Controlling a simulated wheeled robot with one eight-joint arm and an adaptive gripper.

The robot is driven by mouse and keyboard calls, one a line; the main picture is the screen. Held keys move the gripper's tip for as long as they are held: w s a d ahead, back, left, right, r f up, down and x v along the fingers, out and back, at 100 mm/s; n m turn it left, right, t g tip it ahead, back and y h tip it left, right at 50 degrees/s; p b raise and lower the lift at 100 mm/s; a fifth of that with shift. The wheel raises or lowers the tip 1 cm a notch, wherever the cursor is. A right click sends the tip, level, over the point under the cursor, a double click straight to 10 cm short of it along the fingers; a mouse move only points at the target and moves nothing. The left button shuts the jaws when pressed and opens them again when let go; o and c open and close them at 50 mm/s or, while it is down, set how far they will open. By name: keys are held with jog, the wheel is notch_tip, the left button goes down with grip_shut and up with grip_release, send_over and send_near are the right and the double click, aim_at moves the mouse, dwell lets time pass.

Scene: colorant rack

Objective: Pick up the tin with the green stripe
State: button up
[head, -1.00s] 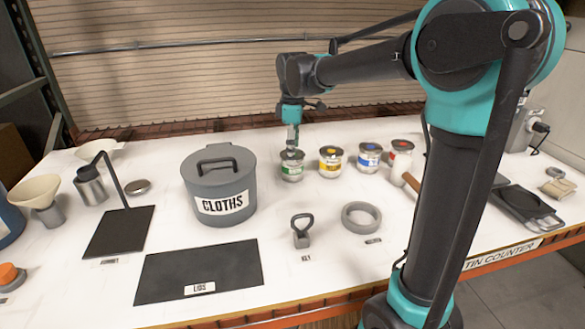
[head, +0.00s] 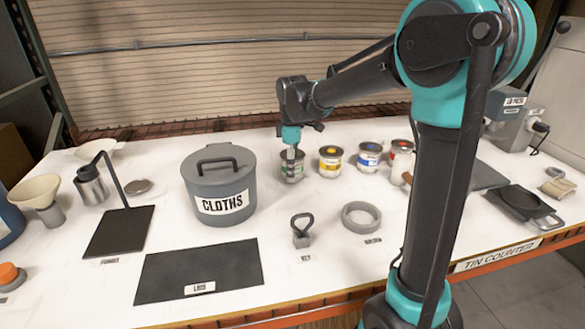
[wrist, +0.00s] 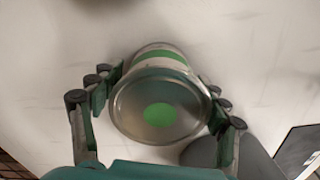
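The green-striped tin (head: 291,175) stands on the counter at the left end of a row of tins, just right of the cloths bin. In the wrist view, its metal lid with a green dot (wrist: 158,115) is large and central, with a green band on its side. My gripper (wrist: 162,102) points down over it, with one finger on each side of the lid. The fingers are spread about as wide as the tin, with little gap; firm contact cannot be made out. In the head view, my gripper (head: 291,156) partly hides the tin.
Yellow (head: 330,161), blue (head: 369,158) and red (head: 401,157) tins stand to the right. The grey cloths bin (head: 219,181) is close on the left. A weight with a handle (head: 301,232) and a grey ring (head: 361,217) lie in front.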

jog(key=c, duration=1)
jog(key=shift+r, duration=0.2)
